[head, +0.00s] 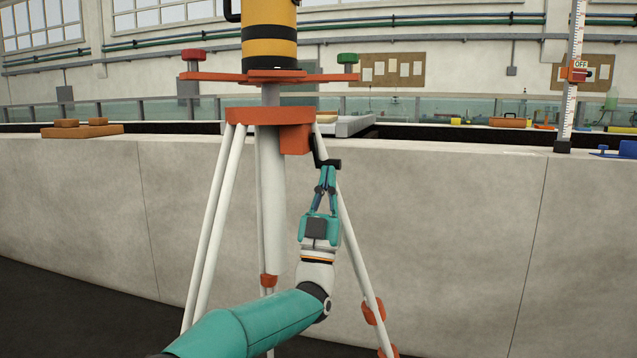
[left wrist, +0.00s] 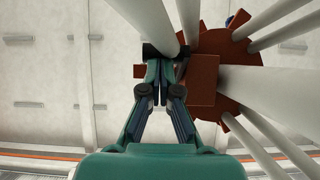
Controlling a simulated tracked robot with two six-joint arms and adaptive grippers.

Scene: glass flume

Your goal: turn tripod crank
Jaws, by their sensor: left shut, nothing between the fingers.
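The tripod (head: 270,114) has an orange head, white legs and a white central column. Its black crank (head: 325,162) sticks out to the right of the orange housing (head: 294,140) under the head. My left gripper (head: 327,171) is shut and empty, pointing up, with its fingertips just below the crank handle. In the left wrist view the fingertips (left wrist: 164,66) sit beside the orange housing (left wrist: 203,80), and the black crank (left wrist: 151,50) shows just past them, partly hidden. I cannot tell whether they touch. My right gripper is not in view.
A yellow and black instrument (head: 269,38) stands on the orange plate with red and green knobs above the tripod head. A tripod leg (head: 358,250) runs close to the right of my left gripper. The concrete wall (head: 450,230) stands behind; a measuring staff (head: 570,80) is at right.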

